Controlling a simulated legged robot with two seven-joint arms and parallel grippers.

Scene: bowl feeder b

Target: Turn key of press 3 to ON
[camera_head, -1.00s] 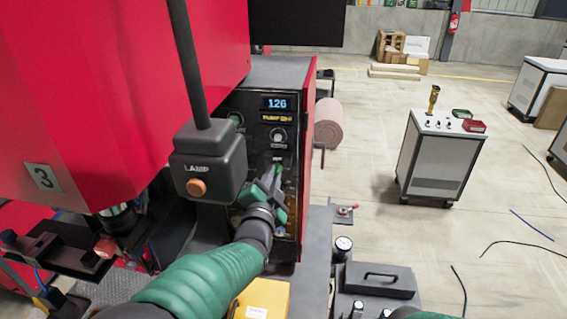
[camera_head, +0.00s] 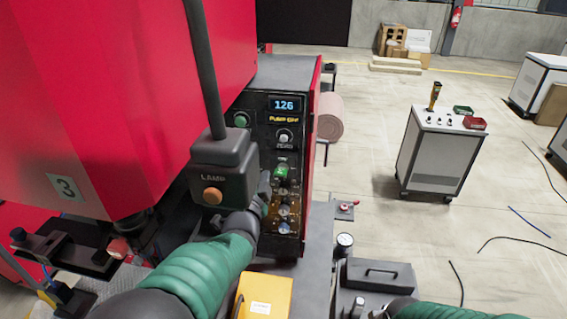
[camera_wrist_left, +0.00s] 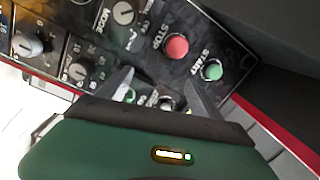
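The press 3 control panel (camera_head: 268,158) stands behind the lamp box, with a lit 126 display (camera_head: 284,104) and a yellow text line. A silver-centred rotary switch (camera_head: 284,137), a green control (camera_head: 282,173) and lower knobs (camera_head: 284,211) show on it. I cannot tell for sure which one is the key. My left gripper (camera_head: 264,190) is at the panel's left side, partly hidden by the lamp box. In the left wrist view its two fingers are apart and empty (camera_wrist_left: 160,82), pointing at the panel below the red STOP button (camera_wrist_left: 176,47) and green START button (camera_wrist_left: 212,70). My right gripper is out of view.
The black lamp box (camera_head: 224,170) with an orange button hangs on a post close to my left wrist. The red press housing (camera_head: 110,100) fills the left. A yellow box (camera_head: 264,297) lies below the panel. A wheeled cabinet (camera_head: 436,155) stands on open floor to the right.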

